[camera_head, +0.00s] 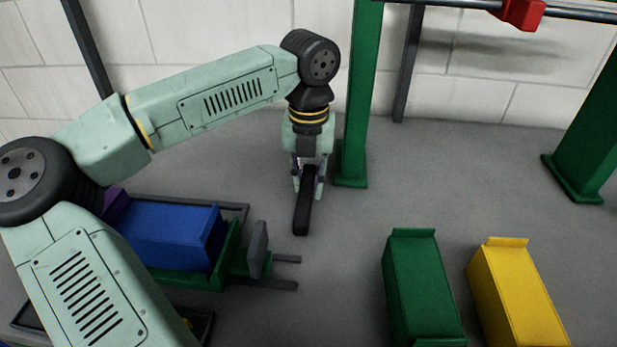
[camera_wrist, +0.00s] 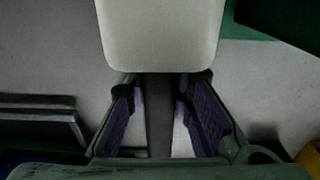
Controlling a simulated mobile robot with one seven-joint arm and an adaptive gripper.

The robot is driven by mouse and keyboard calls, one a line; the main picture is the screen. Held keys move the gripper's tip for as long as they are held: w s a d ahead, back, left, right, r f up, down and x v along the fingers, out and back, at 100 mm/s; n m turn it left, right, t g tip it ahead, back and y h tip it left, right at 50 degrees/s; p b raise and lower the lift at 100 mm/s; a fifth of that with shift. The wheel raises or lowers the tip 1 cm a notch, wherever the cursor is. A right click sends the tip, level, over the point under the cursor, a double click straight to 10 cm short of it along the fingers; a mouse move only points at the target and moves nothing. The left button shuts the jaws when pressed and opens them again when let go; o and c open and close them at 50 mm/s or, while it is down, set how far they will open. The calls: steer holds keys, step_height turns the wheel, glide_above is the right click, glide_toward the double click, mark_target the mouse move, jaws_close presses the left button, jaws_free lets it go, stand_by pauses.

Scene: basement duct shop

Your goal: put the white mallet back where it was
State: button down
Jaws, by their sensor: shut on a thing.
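The white mallet is in my gripper (camera_head: 308,185). In the wrist view its pale, blocky head (camera_wrist: 160,38) fills the top middle, and its dark handle (camera_wrist: 159,115) runs down between my two fingers, which are shut on it. In the head view the dark handle (camera_head: 303,205) points down and toward the camera from my fingers; the head is mostly hidden there by my gripper. My gripper points down beside the foot of a green post (camera_head: 352,120). I cannot tell whether the mallet touches the grey surface.
A blue block (camera_head: 165,233) sits in a green vise-like holder (camera_head: 232,255) with grey rails at left. A green block (camera_head: 420,285) and a yellow block (camera_head: 512,295) lie front right. A second green post (camera_head: 585,150) and a rail with a red part (camera_head: 522,12) stand behind. The middle right is clear.

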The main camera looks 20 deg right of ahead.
mark_target(309, 174)
steer(key=shift+f, duration=0.15)
steer(key=c, duration=1.4)
jaws_free()
step_height(309, 174, up, 12)
steer(key=shift+r+b, duration=0.2)
steer(key=shift+b, duration=0.65)
